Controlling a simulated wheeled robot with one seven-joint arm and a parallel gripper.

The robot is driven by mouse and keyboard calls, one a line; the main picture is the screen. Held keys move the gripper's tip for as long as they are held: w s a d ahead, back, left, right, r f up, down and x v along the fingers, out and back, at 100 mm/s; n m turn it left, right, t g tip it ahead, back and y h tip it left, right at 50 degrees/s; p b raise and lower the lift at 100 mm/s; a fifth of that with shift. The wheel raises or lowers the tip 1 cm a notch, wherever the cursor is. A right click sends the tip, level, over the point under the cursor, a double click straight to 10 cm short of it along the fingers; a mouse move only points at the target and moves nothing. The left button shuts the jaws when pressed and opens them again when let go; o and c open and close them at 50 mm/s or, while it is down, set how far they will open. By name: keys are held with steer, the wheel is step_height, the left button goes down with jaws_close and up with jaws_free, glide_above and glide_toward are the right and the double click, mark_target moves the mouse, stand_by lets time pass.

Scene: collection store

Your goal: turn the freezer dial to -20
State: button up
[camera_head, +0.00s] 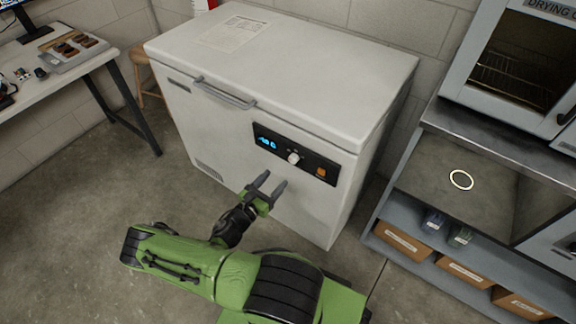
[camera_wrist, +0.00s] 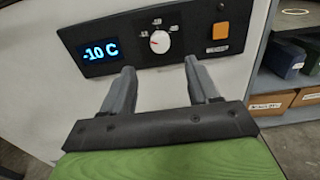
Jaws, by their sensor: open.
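The white chest freezer (camera_head: 240,120) stands against the wall with its lid closed. Its black control panel (camera_head: 318,163) holds a blue display, a white dial and an orange switch. In the wrist view the display (camera_wrist: 101,51) reads -10 C. My gripper (camera_head: 269,181) is open and empty, below and in front of the dial. In the wrist view its two fingers (camera_wrist: 158,80) point toward the panel, apart from the dial.
The orange switch (camera_wrist: 220,31) sits right of the dial. A grey shelf unit with cardboard boxes (camera_head: 402,240) and a drying oven (camera_head: 520,60) stands at the right. A desk (camera_head: 60,72) and wooden stool (camera_head: 143,75) are at the left. The floor before the freezer's left side is clear.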

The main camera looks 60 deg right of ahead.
mark_target(291, 161)
steer(key=d, duration=0.3)
steer(key=s+d+b, duration=0.1)
steer(key=d, duration=0.5)
steer(key=shift+s, duration=0.25)
steer(key=shift+a, duration=0.1)
steer(key=c, duration=1)
